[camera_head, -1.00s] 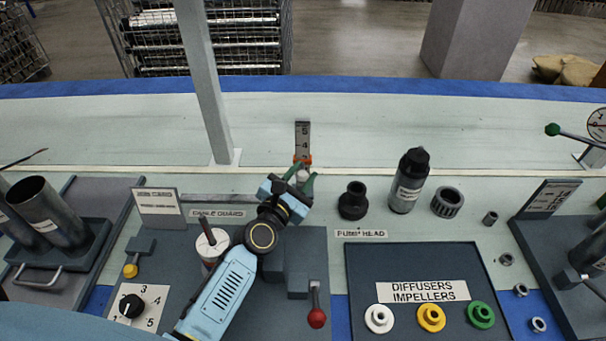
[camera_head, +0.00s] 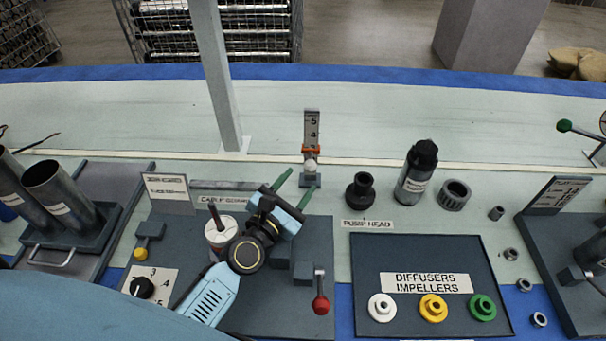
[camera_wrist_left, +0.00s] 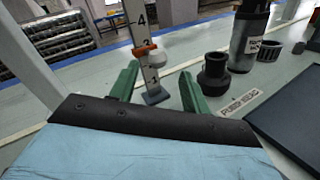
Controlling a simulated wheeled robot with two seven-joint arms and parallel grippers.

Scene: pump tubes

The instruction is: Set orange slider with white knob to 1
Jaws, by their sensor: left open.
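The orange slider (camera_head: 311,149) sits partway up a grey upright scale (camera_head: 311,130) that stands on a small base. In the head view, 5 and 4 show above the slider. The white knob (camera_head: 311,163) sticks out from the slider towards me; it also shows in the left wrist view (camera_wrist_left: 157,60). There, 4 is above the orange slider (camera_wrist_left: 145,50) and a mark like 1 is near the base. My left gripper (camera_head: 295,187) is open and empty, its green fingers pointing at the scale, short of the knob and lower. My right gripper is not in view.
A black fitting (camera_head: 361,191) and a dark bottle (camera_head: 417,172) stand right of the scale. A post (camera_head: 217,80) rises at its left. A red-knobbed lever (camera_head: 320,303) and a dark tray (camera_head: 431,258) lie nearer me. The bench behind the scale is clear.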

